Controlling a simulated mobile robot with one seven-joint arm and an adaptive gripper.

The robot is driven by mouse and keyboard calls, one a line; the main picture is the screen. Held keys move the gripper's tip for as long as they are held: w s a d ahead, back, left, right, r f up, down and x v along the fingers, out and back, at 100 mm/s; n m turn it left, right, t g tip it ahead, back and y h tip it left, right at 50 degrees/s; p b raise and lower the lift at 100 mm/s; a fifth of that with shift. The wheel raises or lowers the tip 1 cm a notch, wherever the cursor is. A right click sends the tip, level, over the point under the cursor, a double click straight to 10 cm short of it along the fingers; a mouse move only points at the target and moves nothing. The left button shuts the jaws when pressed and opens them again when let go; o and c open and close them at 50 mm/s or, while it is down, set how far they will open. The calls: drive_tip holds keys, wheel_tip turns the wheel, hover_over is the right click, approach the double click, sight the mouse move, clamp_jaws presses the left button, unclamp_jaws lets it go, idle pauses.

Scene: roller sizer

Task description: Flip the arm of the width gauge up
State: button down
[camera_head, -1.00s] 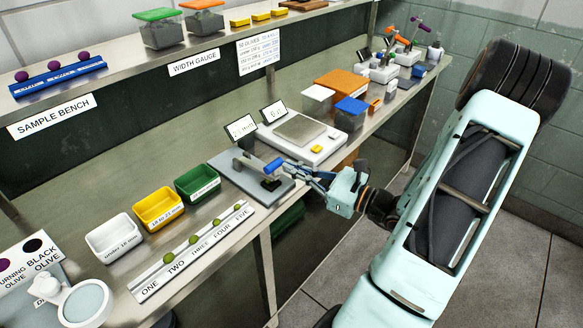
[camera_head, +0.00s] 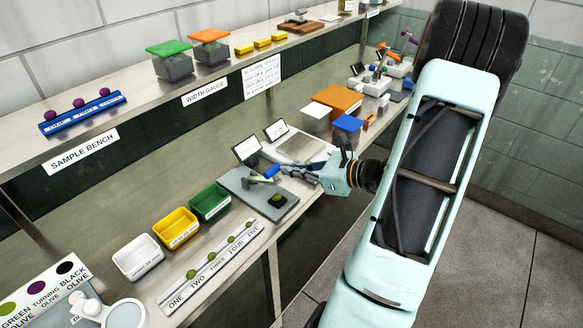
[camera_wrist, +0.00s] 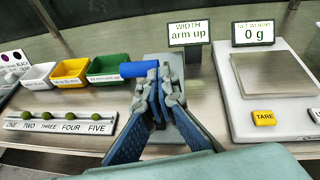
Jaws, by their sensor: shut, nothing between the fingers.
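The width gauge is a grey plate (camera_head: 232,181) on the bench, with a hinged arm ending in a blue handle (camera_head: 271,171). The handle also shows in the wrist view (camera_wrist: 138,69). The arm stands tilted up off a dark pad (camera_head: 277,199), which is exposed with a greenish, olive-like thing on it. The gauge display (camera_wrist: 190,33) reads "WIDTH arm up". My gripper (camera_head: 284,174) is shut and empty, with its fingertips right beside the blue handle. In the wrist view the fingers (camera_wrist: 160,82) hide part of the gauge; I cannot tell whether they touch the handle.
A scale (camera_wrist: 275,85) reading 0 g stands close to the right. Green (camera_head: 209,203), yellow (camera_head: 175,228) and white (camera_head: 137,257) bins stand left of the gauge. A numbered rail (camera_head: 210,268) with several olives lies along the front edge. A shelf runs above the bench.

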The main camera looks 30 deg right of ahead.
drive_tip(key=shift+g, duration=0.6)
drive_tip(key=w+r+p, duration=0.1)
drive_tip(key=r, duration=0.1)
drive_tip(key=w+a+r+p, duration=0.1)
drive_tip(key=w, duration=0.1)
drive_tip(key=shift+w+a+r, duration=0.1)
drive_tip(key=shift+w+r, duration=0.15)
drive_tip(key=shift+r, duration=0.15)
drive_tip(key=w+a+r+b, duration=0.1)
drive_tip(key=w+a+r, duration=0.2)
drive_tip(key=w, duration=0.5)
drive_tip(key=shift+w, duration=0.25)
